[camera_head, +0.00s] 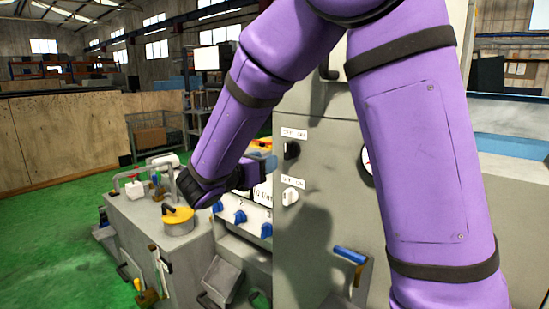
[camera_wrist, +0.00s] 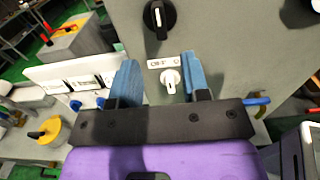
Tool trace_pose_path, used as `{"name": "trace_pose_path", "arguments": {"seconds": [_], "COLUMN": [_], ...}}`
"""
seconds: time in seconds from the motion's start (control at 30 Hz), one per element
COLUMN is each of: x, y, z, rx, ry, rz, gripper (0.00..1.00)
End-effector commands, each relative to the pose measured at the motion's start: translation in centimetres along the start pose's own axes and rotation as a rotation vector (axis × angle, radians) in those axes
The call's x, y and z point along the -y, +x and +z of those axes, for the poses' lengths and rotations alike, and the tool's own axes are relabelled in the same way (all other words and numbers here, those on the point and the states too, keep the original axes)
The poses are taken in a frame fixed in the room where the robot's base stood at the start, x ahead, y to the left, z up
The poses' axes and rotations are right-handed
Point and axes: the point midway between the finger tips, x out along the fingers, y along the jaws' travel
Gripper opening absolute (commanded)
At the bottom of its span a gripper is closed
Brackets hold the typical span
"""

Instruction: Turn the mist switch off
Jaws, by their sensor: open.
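A white rotary switch (camera_wrist: 171,80) sits on the grey machine panel, below a small white label (camera_wrist: 163,63) too blurred to read for certain. It also shows in the head view (camera_head: 290,196). A black rotary switch (camera_wrist: 159,19) is above it in the wrist view, and also in the head view (camera_head: 291,149); its handle points up and down. Which one is the mist switch I cannot read clearly. My gripper (camera_wrist: 160,62) is open, its blue fingers on either side of the white switch, with gaps on both sides. In the head view my gripper (camera_head: 257,172) is partly hidden.
A blue-handled lever (camera_head: 350,256) sticks out low on the grey cabinet (camera_head: 322,225). Blue knobs (camera_head: 239,216) line a panel left of the cabinet. A yellow round part (camera_head: 178,221) stands on a grey bench. Open green floor (camera_head: 45,235) lies at left.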

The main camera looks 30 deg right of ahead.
Motion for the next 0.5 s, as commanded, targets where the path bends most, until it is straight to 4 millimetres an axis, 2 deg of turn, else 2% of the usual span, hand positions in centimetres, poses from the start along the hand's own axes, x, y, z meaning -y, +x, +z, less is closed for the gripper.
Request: {"name": "trace_pose_path", "arguments": {"seconds": [0.2,0.5], "x": [0.0,0.0], "y": [-1.9,-2.1], "z": [0.0,0.0], "rx": [0.000,0.001], "ry": [0.000,0.000], "rz": [0.001,-0.001], "gripper": [0.43,0.43]}}
